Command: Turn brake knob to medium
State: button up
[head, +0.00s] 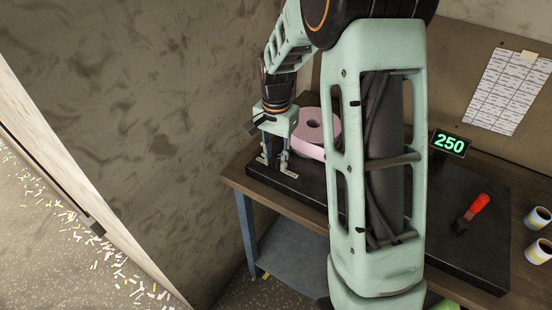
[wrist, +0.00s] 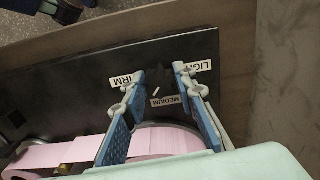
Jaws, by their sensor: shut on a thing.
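The dark brake knob (wrist: 155,79) sits on the black machine base, between my fingertips in the wrist view. It is hard to make out against the base. A short white mark shows on it, on the side towards the MEDIUM label (wrist: 171,101). The FIRM label (wrist: 127,80) is left of the knob and the LIGHT label (wrist: 203,67) is right, partly covered by a finger. My gripper (wrist: 159,74) is shut on the knob. In the head view, my gripper (head: 275,166) points down at the left end of the base; the knob is not distinguishable there.
A pink roll (head: 319,131) is mounted close behind my gripper; its strip (wrist: 60,155) shows in the wrist view. A wall (head: 170,90) stands left of the table.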

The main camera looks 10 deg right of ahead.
aim_at(276, 159)
jog(key=n, duration=0.4)
jog(key=shift+n, duration=1.9)
jog(key=o, duration=1.1)
jog(key=shift+r, duration=0.1)
notch_tip(276, 159, up, 12)
jog(key=shift+f, duration=0.1)
